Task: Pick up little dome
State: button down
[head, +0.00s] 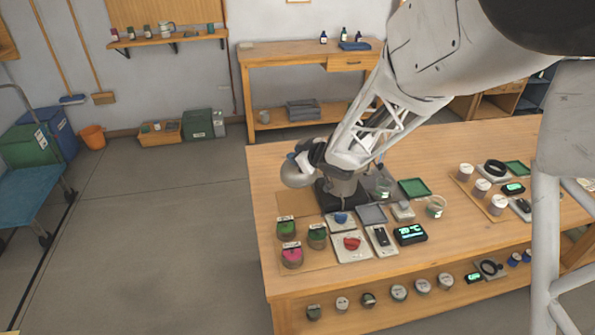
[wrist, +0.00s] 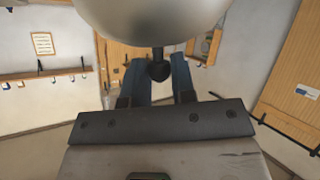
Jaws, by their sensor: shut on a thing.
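The little dome (head: 296,172) is a silvery-grey rounded cover held in the air above the left part of the wooden table. In the wrist view the dome (wrist: 155,18) fills the top middle, and its dark knob (wrist: 158,70) sits between the two fingers. My gripper (head: 314,155) is shut on the dome by this knob; in the wrist view its fingers (wrist: 159,84) stand on either side of it. The dome looks tilted on its side. Part of the gripper is hidden by the dome and arm in the head view.
The table (head: 450,245) bears a dark distiller base (head: 338,195) under my arm, several jars with coloured contents such as a pink one (head: 291,256), a green tray (head: 413,188), a glass beaker (head: 436,206) and a black display (head: 410,234). Open floor (head: 165,235) lies to the left.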

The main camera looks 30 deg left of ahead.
jog(key=shift+r, duration=2.8)
jog(key=shift+w, duration=0.1)
